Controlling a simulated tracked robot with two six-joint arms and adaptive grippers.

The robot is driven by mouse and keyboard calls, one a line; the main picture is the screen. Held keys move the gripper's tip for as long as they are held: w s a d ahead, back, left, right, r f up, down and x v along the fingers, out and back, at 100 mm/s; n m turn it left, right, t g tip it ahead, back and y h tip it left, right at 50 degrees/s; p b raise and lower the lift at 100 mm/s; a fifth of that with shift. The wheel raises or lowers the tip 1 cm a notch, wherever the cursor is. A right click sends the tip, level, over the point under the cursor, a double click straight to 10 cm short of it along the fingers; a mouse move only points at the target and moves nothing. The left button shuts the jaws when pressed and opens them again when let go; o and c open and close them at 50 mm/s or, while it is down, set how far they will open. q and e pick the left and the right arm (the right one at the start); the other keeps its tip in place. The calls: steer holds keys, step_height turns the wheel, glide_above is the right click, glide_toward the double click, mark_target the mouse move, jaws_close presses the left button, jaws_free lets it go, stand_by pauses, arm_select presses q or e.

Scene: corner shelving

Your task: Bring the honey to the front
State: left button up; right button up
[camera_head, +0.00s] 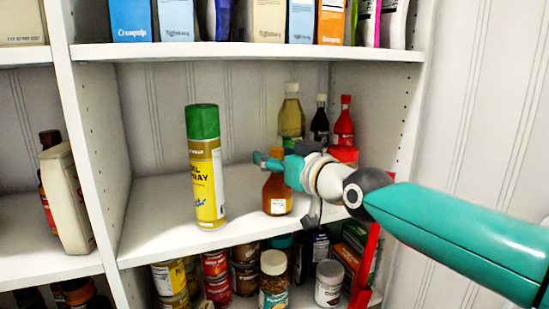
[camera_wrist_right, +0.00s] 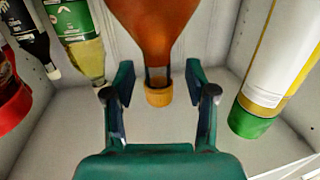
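The honey is an amber bottle (camera_head: 277,196) with an orange cap, standing upright on the middle shelf right of the spray can. In the right wrist view, which is upside down, the honey (camera_wrist_right: 157,28) has its neck and cap between the two fingers. My right gripper (camera_head: 268,160) reaches in from the right at the height of the bottle's neck and hides part of its top. In the wrist view the right gripper (camera_wrist_right: 159,84) is open, with a gap on both sides of the cap. My left gripper is not in view.
A green-capped yellow oil spray can (camera_head: 207,180) stands to the left of the honey. Several bottles, including an oil bottle (camera_head: 291,115) and a red-capped bottle (camera_head: 343,125), stand behind to the right. The shelf (camera_head: 150,225) is bare at its front left.

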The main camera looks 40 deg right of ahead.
steer(key=shift+s, duration=0.1)
steer(key=s, duration=1.1)
steer(key=shift+s+a+r, duration=0.2)
steer(key=shift+s+r, duration=0.05)
steer(key=shift+s, duration=0.15)
